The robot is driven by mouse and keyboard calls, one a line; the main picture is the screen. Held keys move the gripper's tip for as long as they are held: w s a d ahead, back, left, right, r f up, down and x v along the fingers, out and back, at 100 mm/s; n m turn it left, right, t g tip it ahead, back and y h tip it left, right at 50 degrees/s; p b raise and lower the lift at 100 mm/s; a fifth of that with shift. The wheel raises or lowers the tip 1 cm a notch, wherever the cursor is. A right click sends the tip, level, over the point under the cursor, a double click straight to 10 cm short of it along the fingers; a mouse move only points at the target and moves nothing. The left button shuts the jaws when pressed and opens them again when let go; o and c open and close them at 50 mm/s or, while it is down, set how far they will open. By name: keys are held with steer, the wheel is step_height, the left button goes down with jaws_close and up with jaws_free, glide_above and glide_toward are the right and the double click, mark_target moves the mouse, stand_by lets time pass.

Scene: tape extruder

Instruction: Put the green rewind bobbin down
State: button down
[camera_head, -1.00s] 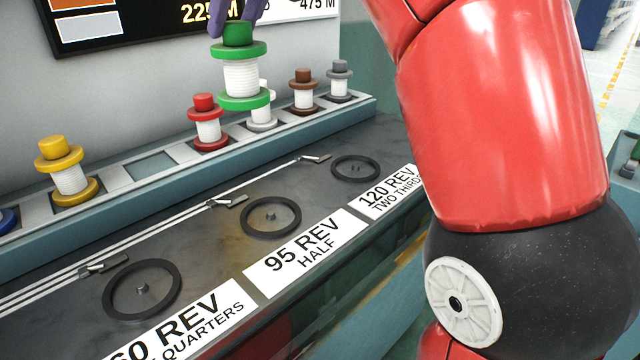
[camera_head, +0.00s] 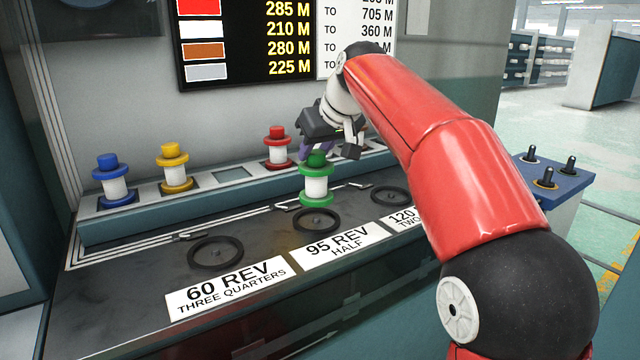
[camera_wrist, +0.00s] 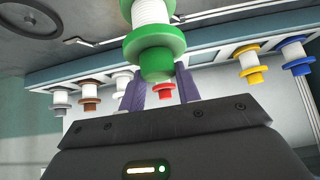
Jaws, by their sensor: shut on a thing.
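The green rewind bobbin (camera_head: 316,184), with green flanges and a white wound middle, is upright and appears just above the 95 REV ring (camera_head: 300,222). I cannot tell if it touches the centre peg. My gripper (camera_head: 318,152) is shut on its green top knob from above and behind. In the wrist view the green bobbin (camera_wrist: 150,12) hangs between the purple fingers of my gripper (camera_wrist: 157,72). The 95 REV HALF label (camera_head: 338,246) lies in front of the ring.
The empty 60 REV ring (camera_head: 216,253) is to the left, the 120 REV ring (camera_head: 392,194) to the right. Behind stands a rack holding blue (camera_head: 113,181), yellow (camera_head: 174,168) and red (camera_head: 278,148) bobbins, with an empty square slot (camera_head: 232,178). White, brown and grey bobbins show in the wrist view.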

mark_target(320, 167)
steer(key=shift+w+f, duration=0.2)
steer(key=shift+f, duration=0.45)
step_height(320, 167, down, 4)
steer(key=b, duration=0.3)
steer(key=shift+f+b, duration=0.1)
steer(key=shift+b, duration=0.3)
steer(key=shift+r, duration=0.2)
steer(key=shift+f, duration=0.15)
steer(key=c, duration=1)
jaws_free()
